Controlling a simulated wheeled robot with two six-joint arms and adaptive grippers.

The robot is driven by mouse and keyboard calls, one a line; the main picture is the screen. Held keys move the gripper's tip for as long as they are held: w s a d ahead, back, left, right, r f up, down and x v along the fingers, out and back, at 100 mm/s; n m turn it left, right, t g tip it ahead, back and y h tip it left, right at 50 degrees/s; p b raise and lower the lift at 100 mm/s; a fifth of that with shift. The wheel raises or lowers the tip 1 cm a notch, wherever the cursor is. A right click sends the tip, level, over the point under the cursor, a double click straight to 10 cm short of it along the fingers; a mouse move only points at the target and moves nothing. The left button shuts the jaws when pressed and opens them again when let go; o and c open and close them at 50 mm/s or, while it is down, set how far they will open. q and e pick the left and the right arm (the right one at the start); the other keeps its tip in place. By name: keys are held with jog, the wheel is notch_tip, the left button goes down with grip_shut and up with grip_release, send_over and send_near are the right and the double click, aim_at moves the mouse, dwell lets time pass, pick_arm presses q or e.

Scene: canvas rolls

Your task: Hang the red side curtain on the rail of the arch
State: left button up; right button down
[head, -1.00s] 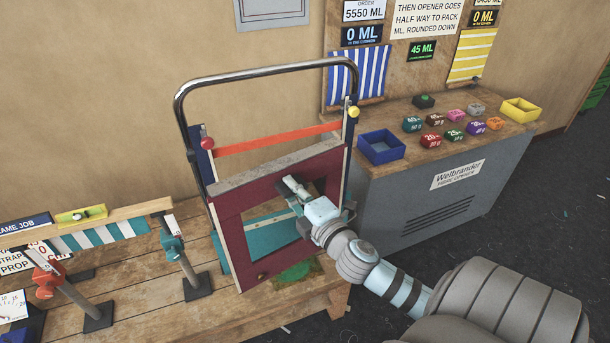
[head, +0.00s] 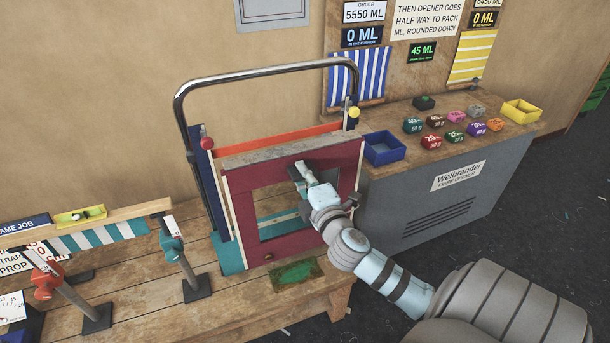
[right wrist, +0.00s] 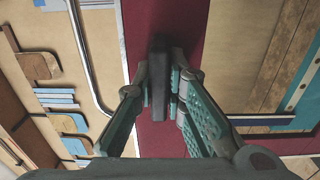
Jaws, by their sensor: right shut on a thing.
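The red side curtain (head: 240,212) is a dark red panel with a square window and a grey top bar (head: 290,147). It stands nearly upright in front of the chrome arch (head: 262,72). Its top covers part of the orange-red crosspiece (head: 270,137) between the arch's uprights; I cannot tell if they touch. My right gripper (head: 303,172) is at the curtain's upper right, above the window's corner. In the right wrist view it (right wrist: 159,88) is shut on a dark grip block (right wrist: 158,62) against the red cloth (right wrist: 190,25). My left gripper is not in view.
A green patch (head: 296,272) lies on the wooden bench (head: 200,325) below the curtain. Clamp stands (head: 178,255) with a striped strip are at left. A grey cabinet (head: 440,220) with a blue tray (head: 384,150) and several small coloured blocks stands close at right.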

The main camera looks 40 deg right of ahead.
jog(key=x, duration=1.2)
jog(key=shift+f, duration=0.1)
jog(key=shift+w, duration=0.1)
jog(key=shift+f, duration=0.1)
dwell(0.3)
jog(key=shift+f+b, duration=1.5)
jog(key=shift+b, duration=0.05)
jog(key=c, duration=1.6)
grip_release()
jog(key=shift+o, duration=0.2)
jog(key=shift+s, duration=0.2)
